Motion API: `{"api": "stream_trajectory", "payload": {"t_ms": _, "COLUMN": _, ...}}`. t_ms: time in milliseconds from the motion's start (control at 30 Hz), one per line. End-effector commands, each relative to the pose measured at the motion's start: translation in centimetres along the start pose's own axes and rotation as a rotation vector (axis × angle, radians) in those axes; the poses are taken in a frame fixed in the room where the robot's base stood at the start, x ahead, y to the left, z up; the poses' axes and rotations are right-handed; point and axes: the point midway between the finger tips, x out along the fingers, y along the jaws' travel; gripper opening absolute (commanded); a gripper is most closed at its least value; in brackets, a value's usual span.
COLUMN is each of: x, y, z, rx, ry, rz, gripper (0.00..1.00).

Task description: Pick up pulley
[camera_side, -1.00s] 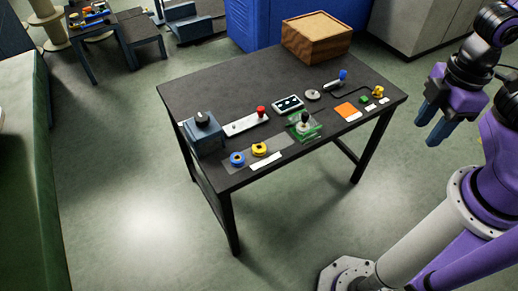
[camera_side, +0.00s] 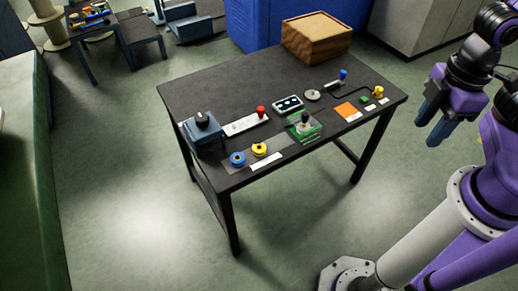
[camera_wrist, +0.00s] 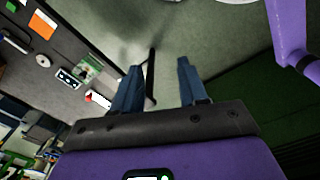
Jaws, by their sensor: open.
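Two small pulley-like wheels lie side by side near the table's front edge in the side view: a blue wheel (camera_side: 237,158) and a yellow wheel (camera_side: 260,149). Both rest on a grey strip. A flat grey disc (camera_side: 312,95) lies farther back. I cannot tell for sure which one is the pulley. My gripper (camera_side: 432,126) is off the table's right side, above the floor and well apart from these things. In the wrist view my gripper (camera_wrist: 158,75) has its two blue fingers spread with nothing between them.
The dark table (camera_side: 205,85) also holds a blue-grey box with a knob (camera_side: 204,138), a white slide with a red knob (camera_side: 246,122), a green-based joystick (camera_side: 304,128), an orange square (camera_side: 348,111) and a wooden box (camera_side: 317,45). The table's back left is clear.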

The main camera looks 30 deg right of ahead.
Motion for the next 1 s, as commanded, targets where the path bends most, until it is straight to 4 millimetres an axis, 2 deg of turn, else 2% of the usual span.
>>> {"api": "stream_trajectory", "payload": {"t_ms": 67, "x": 0.0, "y": 0.0, "z": 0.0, "rx": 0.0, "ry": 0.0, "rz": 0.0, "gripper": 0.46}}
{"api": "stream_trajectory", "payload": {"t_ms": 100, "x": 0.0, "y": 0.0, "z": 0.0, "rx": 0.0, "ry": 0.0, "rz": 0.0, "gripper": 0.59}}
{"api": "stream_trajectory", "payload": {"t_ms": 133, "x": 0.0, "y": 0.0, "z": 0.0, "rx": 0.0, "ry": 0.0, "rz": 0.0, "gripper": 0.61}}
{"api": "stream_trajectory", "payload": {"t_ms": 433, "x": 0.1, "y": 0.1, "z": -0.1, "rx": -0.004, "ry": -0.006, "rz": 0.004, "gripper": 0.61}}
{"api": "stream_trajectory", "payload": {"t_ms": 567, "x": 0.6, "y": 0.9, "z": -1.2, "rx": -0.044, "ry": -0.052, "rz": 0.041, "gripper": 0.61}}
{"api": "stream_trajectory", "payload": {"t_ms": 767, "x": 2.6, "y": 3.6, "z": -5.2, "rx": -0.192, "ry": -0.202, "rz": 0.171, "gripper": 0.61}}
{"api": "stream_trajectory", "payload": {"t_ms": 1000, "x": 5.9, "y": 6.5, "z": -11.0, "rx": -0.403, "ry": -0.385, "rz": 0.339, "gripper": 0.61}}
